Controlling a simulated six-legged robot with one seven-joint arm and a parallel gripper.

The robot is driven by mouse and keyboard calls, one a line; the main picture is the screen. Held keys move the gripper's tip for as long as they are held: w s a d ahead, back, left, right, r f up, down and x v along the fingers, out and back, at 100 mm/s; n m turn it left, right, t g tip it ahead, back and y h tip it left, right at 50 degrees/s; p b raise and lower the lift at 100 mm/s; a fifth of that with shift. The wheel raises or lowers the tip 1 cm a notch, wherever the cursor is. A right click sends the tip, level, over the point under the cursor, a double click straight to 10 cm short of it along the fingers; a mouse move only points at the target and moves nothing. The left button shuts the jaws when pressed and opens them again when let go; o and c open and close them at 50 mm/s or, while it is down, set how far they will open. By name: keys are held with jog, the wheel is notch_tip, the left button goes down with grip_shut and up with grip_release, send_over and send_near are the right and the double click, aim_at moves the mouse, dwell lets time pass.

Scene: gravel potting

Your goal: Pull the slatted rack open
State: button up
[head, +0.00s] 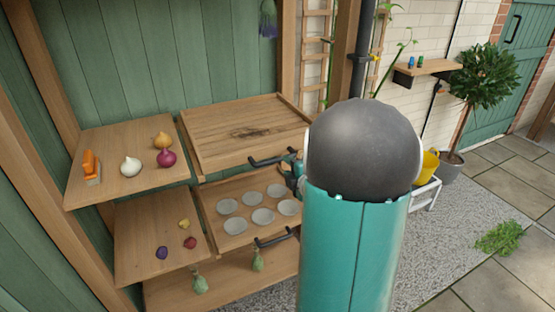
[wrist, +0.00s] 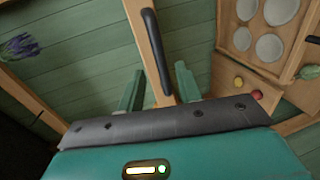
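Two wooden pull-out trays sit one above the other in the shelf unit. The upper, plank-topped one (head: 215,125) looks most like the slatted rack; slats are not clear. A dark bar handle (head: 268,160) is on its front edge. The lower tray (head: 212,190) holds several round pale discs and has its own dark handle (head: 275,238). My gripper (head: 292,172) is at the right end of the upper handle, partly hidden by my arm. In the wrist view my gripper (wrist: 158,92) has its fingers apart, with the handle (wrist: 152,50) between them; contact is unclear.
A left upper shelf (head: 90,200) holds onions and an orange-handled item. A left lower shelf (head: 135,265) holds small bulbs. Green bundles hang below. A potted bush (head: 487,75) and a white stool (head: 428,187) with a yellow pail stand right. Gravel floor (head: 460,195) is largely open.

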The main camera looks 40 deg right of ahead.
aim_at(280, 160)
jog(key=x, duration=0.7)
jog(key=shift+w+d, duration=0.1)
jog(key=shift+w, duration=0.1)
grip_shut()
